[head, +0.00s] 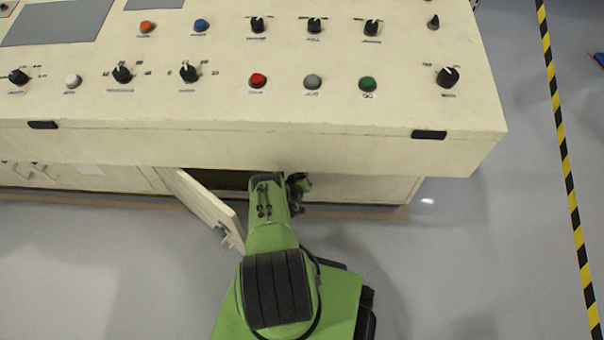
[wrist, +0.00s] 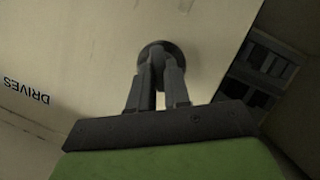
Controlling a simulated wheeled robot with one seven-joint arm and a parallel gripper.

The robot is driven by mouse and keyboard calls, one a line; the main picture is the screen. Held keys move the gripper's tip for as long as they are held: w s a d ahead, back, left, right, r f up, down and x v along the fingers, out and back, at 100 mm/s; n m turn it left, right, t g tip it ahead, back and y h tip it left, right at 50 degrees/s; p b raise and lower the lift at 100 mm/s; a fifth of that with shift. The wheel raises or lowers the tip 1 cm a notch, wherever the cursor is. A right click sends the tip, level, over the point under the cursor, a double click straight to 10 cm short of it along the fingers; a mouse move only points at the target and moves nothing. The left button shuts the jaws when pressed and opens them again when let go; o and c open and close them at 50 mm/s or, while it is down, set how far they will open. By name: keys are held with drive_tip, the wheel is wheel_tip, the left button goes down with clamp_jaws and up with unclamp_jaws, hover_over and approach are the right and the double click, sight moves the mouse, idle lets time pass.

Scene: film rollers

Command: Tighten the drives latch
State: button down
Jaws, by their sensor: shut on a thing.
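The drives latch (wrist: 160,50) is a dark round knob on a cream panel in the wrist view. My gripper (wrist: 161,80) has both dark fingers closed on the knob, and the fingertips cover its lower part. The word DRIVES (wrist: 27,93) is printed on the panel to the left and appears upside down. In the head view my arm reaches down to the cabinet front under the console, and the gripper tips and latch are hidden there.
The cream console (head: 320,135) with knobs and buttons overhangs the cabinet. A cabinet door (head: 205,205) stands open left of my arm. Dark equipment (wrist: 262,70) shows in an opening at the right of the wrist view. Grey floor is clear right of my base, up to a yellow-black stripe (head: 566,150).

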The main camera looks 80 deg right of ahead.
drive_tip(key=shift+s+d+r+m+t+y+p, duration=0.1)
drive_tip(key=shift+m+t+y+p, duration=0.15)
drive_tip(key=shift+m+t, duration=0.55)
drive_tip(key=shift+s+m+t+y+p, duration=0.15)
drive_tip(key=shift+m+t, duration=0.35)
drive_tip(key=shift+m, duration=0.6)
drive_tip(key=c, duration=1.1)
unclamp_jaws()
